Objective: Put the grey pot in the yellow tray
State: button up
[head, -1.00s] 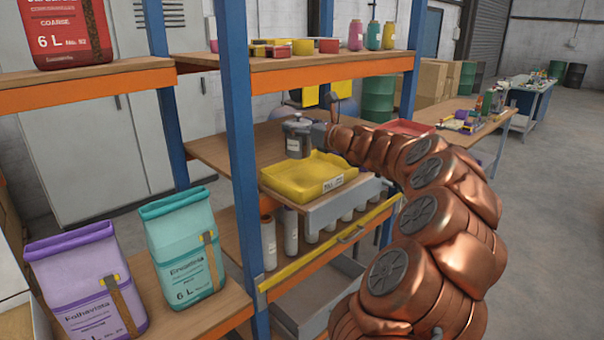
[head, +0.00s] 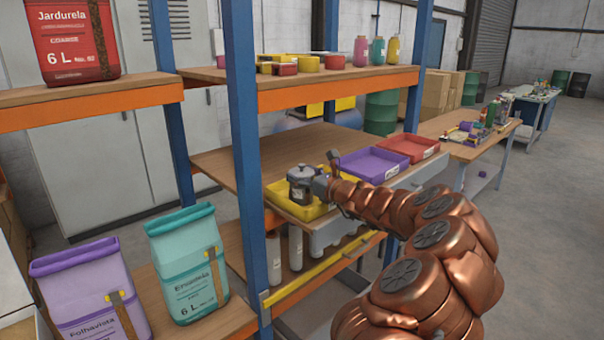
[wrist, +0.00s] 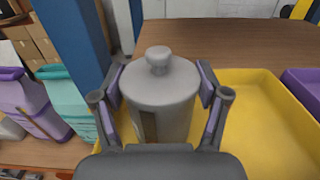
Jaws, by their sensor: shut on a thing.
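The grey pot (head: 302,184) has a lid with a round knob and stands upright between my gripper's fingers. It also shows in the wrist view (wrist: 160,95). My gripper (head: 318,184) is shut on the pot, with a purple-lined finger on each side of it in the wrist view (wrist: 161,100). The yellow tray (head: 283,199) lies on the wooden shelf below and around the pot in the head view. In the wrist view the tray (wrist: 262,115) shows behind and right of the pot. The pot's base is hidden, so I cannot tell whether it touches the tray floor.
A purple tray (head: 372,164) and a red tray (head: 413,147) stand right of the yellow one. A blue rack post (head: 243,140) rises at the left. A purple sack (head: 85,290) and a teal sack (head: 187,265) stand at lower left. The wooden shelf (head: 240,160) behind is bare.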

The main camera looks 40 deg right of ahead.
jog(key=shift+f, duration=0.1)
jog(key=o, duration=1.5)
jog(key=shift+c, duration=0.2)
jog(key=shift+s+a+b, duration=0.15)
jog(key=shift+s+b, duration=1.65)
jog(key=shift+s, duration=4.2)
